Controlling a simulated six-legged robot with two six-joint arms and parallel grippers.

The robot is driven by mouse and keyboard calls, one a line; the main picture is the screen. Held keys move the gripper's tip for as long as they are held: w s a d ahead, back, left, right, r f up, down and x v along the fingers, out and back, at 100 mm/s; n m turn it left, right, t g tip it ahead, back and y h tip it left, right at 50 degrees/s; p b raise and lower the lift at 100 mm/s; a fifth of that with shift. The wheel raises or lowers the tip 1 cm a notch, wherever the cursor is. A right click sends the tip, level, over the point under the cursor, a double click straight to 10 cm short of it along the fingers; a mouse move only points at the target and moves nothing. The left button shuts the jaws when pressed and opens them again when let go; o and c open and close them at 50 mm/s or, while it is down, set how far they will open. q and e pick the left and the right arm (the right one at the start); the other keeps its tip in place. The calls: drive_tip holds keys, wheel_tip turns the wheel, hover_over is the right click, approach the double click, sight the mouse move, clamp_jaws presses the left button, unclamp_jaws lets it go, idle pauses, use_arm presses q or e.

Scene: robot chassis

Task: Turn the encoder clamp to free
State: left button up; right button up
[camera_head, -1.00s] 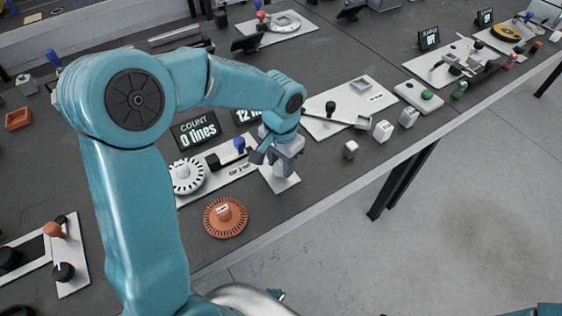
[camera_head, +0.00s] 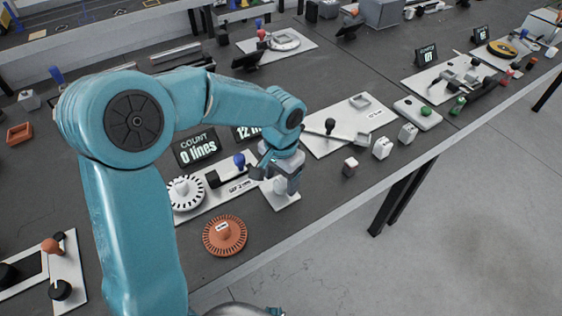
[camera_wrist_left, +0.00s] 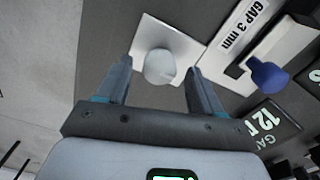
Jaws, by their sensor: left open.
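The encoder station is a long white plate (camera_head: 236,190) with a white slotted disc (camera_head: 187,194), a black slider block and a blue knob (camera_head: 239,160). A pale rounded knob (camera_wrist_left: 160,67) stands on a separate small white plate (camera_wrist_left: 178,40) beside it; I cannot tell for sure which of these is the clamp. My left gripper (camera_head: 281,184) is over the small plate. In the wrist view its open fingers (camera_wrist_left: 160,78) are on both sides of the pale knob, with gaps visible. The blue knob also shows in the wrist view (camera_wrist_left: 268,76). My right gripper is out of view.
An orange slotted disc (camera_head: 225,235) lies near the front edge. A "COUNT 0 lines" display (camera_head: 198,147) and a partly hidden "12 mm" display (camera_head: 246,132) stand behind the plate. A white plate (camera_head: 350,123) and small blocks (camera_head: 382,148) lie to the right.

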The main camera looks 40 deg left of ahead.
sight(281, 184)
use_arm(q)
wheel_tip(281, 184, up, 16)
drive_tip(key=p, duration=0.2)
drive_tip(key=shift+s+f, duration=0.1)
drive_tip(key=shift+s, duration=0.05)
idle(0.5)
